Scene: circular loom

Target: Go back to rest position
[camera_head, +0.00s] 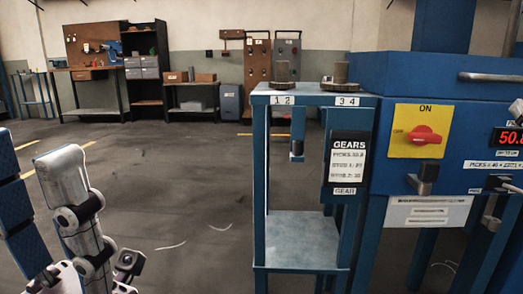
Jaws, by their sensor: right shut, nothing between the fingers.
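My left arm (68,180), pale grey with dark joints, stands at the lower left over open floor.
The blue machine (455,80) fills the right, with a red switch (424,135) on a yellow plate. A blue stand (300,226) holds gears (284,72) on its top. The floor (180,190) between my left arm and this stand is clear. A workbench (92,69) and shelving stand far back.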

